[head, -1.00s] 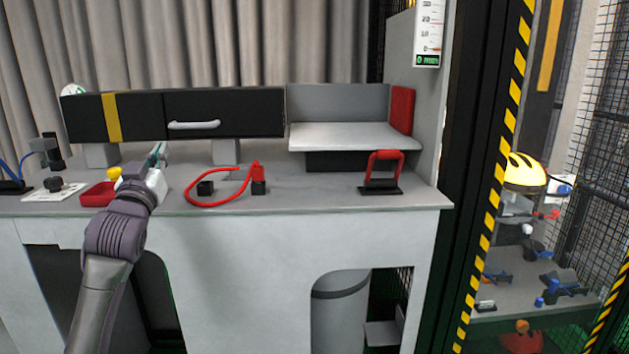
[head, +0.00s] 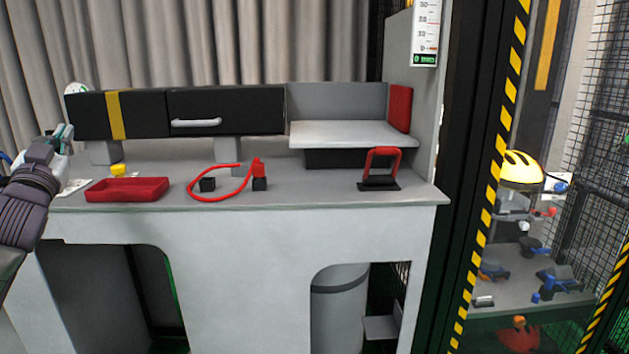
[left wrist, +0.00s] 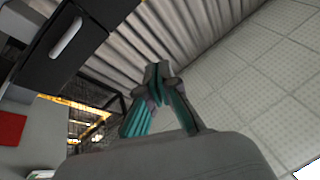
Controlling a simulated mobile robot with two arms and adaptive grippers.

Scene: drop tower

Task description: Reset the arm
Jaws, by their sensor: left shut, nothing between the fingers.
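My left gripper (head: 62,134) is at the left edge of the head view, raised beside the left end of the black cabinet, with my arm coming up from below. In the left wrist view its teal fingers (left wrist: 158,72) meet at the tips, shut and empty, pointing up toward the curtain and ceiling. It touches nothing that I can see. My right gripper is in neither view.
The black cabinet (head: 225,110) stands above. A striped post (head: 495,175) is on the right.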

